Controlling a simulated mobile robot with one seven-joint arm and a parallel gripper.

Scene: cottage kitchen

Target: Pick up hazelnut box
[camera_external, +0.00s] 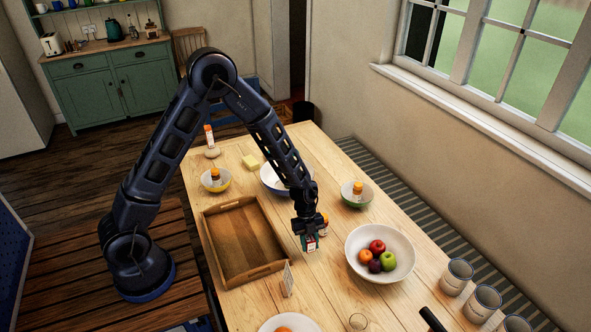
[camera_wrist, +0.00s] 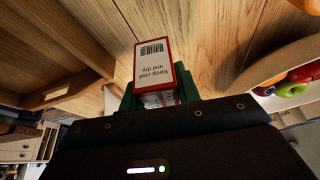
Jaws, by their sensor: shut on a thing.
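A small box (camera_wrist: 153,66), which I take to be the hazelnut box, shows in the wrist view with a red edge and a white face bearing a barcode and "Keep cool and dry". My gripper (camera_wrist: 152,98) is shut on it, with its green fingers at either side. In the external view my gripper (camera_external: 309,239) points down over the middle of the table, and the box (camera_external: 311,245) shows between its fingers. I cannot tell whether the box touches the table. The fingers cover part of the box.
A wooden tray (camera_external: 208,250) lies to the left and a white fruit bowl (camera_external: 352,257) to the right. A small card (camera_external: 287,280) stands in front.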

